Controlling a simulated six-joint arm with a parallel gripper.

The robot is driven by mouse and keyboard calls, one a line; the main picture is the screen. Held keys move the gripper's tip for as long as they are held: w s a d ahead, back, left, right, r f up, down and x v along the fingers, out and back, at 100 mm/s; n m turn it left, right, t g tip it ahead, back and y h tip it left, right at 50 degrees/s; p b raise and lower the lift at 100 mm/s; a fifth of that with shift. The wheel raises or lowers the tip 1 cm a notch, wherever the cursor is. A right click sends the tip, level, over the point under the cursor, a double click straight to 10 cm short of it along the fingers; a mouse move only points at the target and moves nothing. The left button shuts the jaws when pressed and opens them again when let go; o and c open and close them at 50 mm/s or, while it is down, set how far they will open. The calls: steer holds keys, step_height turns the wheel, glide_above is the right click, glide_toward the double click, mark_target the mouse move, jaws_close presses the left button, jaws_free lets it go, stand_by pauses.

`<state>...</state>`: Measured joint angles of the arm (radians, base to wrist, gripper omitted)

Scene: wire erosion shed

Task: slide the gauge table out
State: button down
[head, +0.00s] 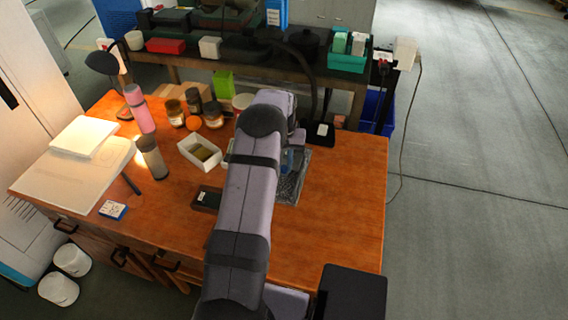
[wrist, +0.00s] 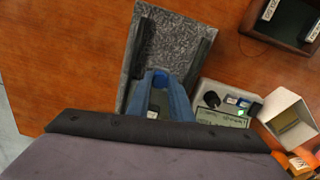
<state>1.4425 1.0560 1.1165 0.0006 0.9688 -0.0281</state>
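The gauge table looks to be the mottled grey slab (wrist: 172,45) with dark rails along both sides, lying on the orange wooden bench. In the head view its right part (head: 293,188) shows beside my arm, which hides the rest. My gripper (wrist: 158,77) has blue fingers reaching over the slab, between the rails. Their tips are close together at a darker blue round piece. I cannot tell whether they grip it or only stand around it.
A readout unit (wrist: 225,115) with a black knob and green light stands beside the slab. A white open box (head: 200,152) and a dark tray (head: 207,198) lie left of my arm. Jars (head: 213,115) stand behind. The bench's right side is clear.

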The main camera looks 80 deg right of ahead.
steer(key=shift+a, duration=0.1)
steer(key=a+p, duration=0.1)
steer(key=a, duration=0.8)
steer(key=shift+a, duration=0.35)
steer(key=c, duration=1.6)
jaws_free()
steer(key=shift+a, duration=0.15)
steer(key=shift+r, duration=0.1)
steer(key=shift+r, duration=0.6)
steer(key=shift+r+b, duration=0.85)
steer(key=shift+r, duration=2.1)
